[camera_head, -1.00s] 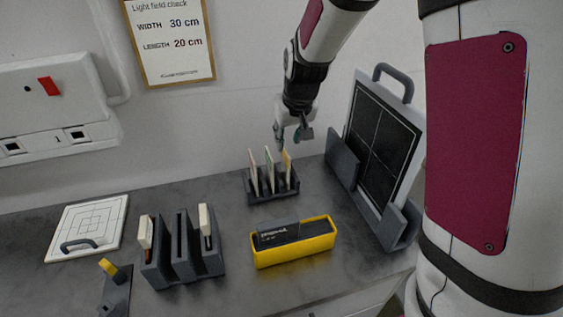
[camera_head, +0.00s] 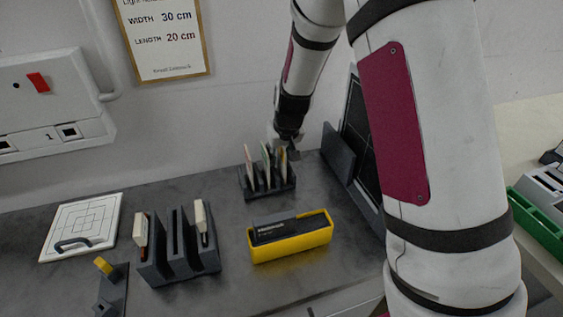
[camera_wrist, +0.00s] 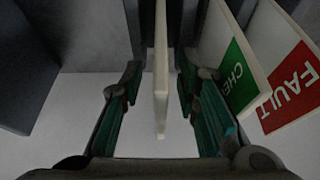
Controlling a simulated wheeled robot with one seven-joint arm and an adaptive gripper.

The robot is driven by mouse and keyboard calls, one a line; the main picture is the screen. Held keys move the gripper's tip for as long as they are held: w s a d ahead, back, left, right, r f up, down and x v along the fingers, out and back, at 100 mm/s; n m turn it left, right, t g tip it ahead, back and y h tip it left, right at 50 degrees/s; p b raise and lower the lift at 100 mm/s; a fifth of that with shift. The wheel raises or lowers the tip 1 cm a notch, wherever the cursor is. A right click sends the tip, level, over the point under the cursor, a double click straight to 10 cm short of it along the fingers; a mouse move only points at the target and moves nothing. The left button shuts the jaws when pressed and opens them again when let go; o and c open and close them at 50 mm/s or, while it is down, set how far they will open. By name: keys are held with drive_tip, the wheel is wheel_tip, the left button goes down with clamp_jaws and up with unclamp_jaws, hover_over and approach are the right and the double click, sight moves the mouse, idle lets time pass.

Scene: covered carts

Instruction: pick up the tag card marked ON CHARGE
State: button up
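Three tag cards stand upright in a small dark rack (camera_head: 268,190) at the back of the bench. In the wrist view, one card (camera_wrist: 160,70) is edge-on between my fingers, its lettering hidden. Its place matches the yellowish card (camera_head: 283,161) at the rack's right end. I cannot read ON CHARGE anywhere. My gripper (camera_head: 285,148) is over that right end, pointing down. Its fingers are open, one on each side of the card, with gaps showing. The green card (camera_wrist: 238,75) reading "CHE" and the red FAULT card (camera_wrist: 288,85) stand to the right in the wrist view.
A yellow bin (camera_head: 290,250) with a dark item stands in front of the rack. A grey slotted holder (camera_head: 180,258) is at left, and a white panel with a handle (camera_head: 82,225) lies beyond it. A framed dark panel (camera_head: 362,140) stands close right of the rack.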

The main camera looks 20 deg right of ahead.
clamp_jaws()
